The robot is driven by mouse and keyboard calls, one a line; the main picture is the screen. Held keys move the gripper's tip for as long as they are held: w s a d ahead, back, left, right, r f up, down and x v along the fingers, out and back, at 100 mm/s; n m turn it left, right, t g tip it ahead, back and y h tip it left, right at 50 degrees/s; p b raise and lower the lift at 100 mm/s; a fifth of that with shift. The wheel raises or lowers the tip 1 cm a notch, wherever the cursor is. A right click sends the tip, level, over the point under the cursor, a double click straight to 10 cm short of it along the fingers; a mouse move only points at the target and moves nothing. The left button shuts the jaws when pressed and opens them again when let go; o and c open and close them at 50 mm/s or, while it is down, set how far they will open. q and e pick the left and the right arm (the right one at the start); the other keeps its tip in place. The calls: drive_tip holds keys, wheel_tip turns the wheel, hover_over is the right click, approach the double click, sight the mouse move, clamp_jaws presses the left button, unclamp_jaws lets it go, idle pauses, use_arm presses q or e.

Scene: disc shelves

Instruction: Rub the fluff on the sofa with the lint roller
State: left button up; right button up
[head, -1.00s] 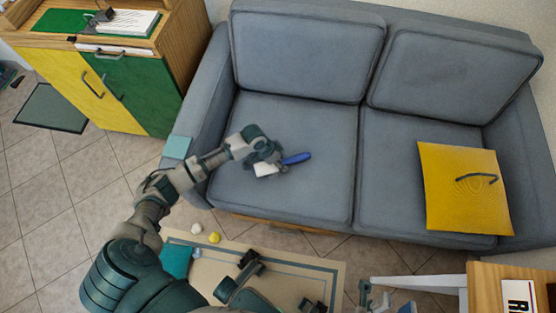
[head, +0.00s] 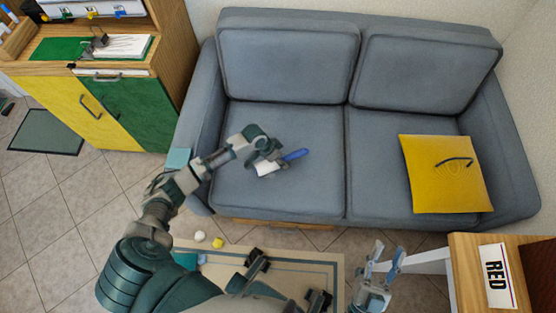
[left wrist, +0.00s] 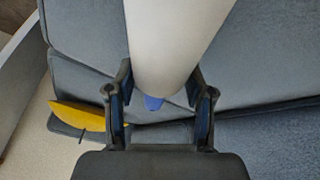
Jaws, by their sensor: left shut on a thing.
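The grey sofa (head: 285,160) fills the middle of the head view. The lint roller (head: 292,156), with a white roll and a blue handle, is over the left seat cushion. My left gripper (head: 268,163) is shut on the lint roller. In the left wrist view the white roll (left wrist: 172,45) lies between the fingers and a bit of blue shows below it. I cannot tell whether the roll touches the cushion. No fluff is visible on the sofa. My right gripper (head: 384,265) is open and empty at the lower right, over the floor.
A yellow cushion (head: 440,185) with a dark curved handle-like item lies on the right seat. A wooden table (head: 470,270) with a RED sign stands at lower right. A cabinet (head: 130,95) stands left of the sofa. A white and a yellow ball (head: 218,243) lie in front.

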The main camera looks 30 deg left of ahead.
use_arm(q)
drive_tip(key=shift+a+r, duration=0.1)
drive_tip(key=shift+r, duration=0.2)
drive_tip(key=shift+w+a+r+p, duration=0.1)
drive_tip(key=shift+a+r+p, duration=0.3)
drive_tip(key=shift+a+p, duration=0.2)
drive_tip(key=shift+r, duration=0.15)
drive_tip(key=shift+d+r+p, duration=0.5)
drive_tip(key=shift+r+p, duration=0.1)
drive_tip(key=shift+p, duration=0.15)
drive_tip(key=shift+a+f, duration=0.15)
drive_tip(key=shift+a, duration=0.25)
drive_tip(key=shift+d, duration=0.1)
use_arm(e)
drive_tip(key=w+a+f+n+g, duration=0.1)
drive_tip(key=w+a+f+g, duration=0.1)
drive_tip(key=f+g, duration=0.3)
drive_tip(key=shift+w+a+f+h, duration=0.15)
drive_tip(key=shift+w+f+h, duration=0.25)
drive_tip(key=shift+w, duration=0.1)
